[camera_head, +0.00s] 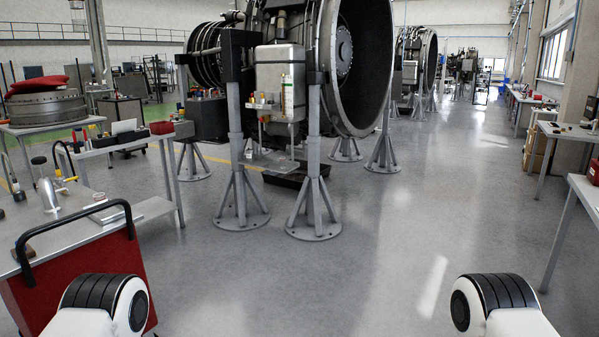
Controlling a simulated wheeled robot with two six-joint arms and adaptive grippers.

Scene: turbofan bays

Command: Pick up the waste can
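I cannot make out a waste can for certain in the head view. Small containers (262,101) stand on a little shelf at the front of the nearest engine (357,65), too small to identify. A dark low tray (286,178) lies on the floor beneath that engine, partly hidden by the stand legs. White and black parts of my two arms show at the bottom left and bottom right. Neither gripper is in view.
Grey engine stands (314,205) with splayed feet stand ahead. A red cart (85,280) and workbenches (125,143) line the left. A bench (585,185) stands at the right edge. The floor (390,240) at centre right is clear.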

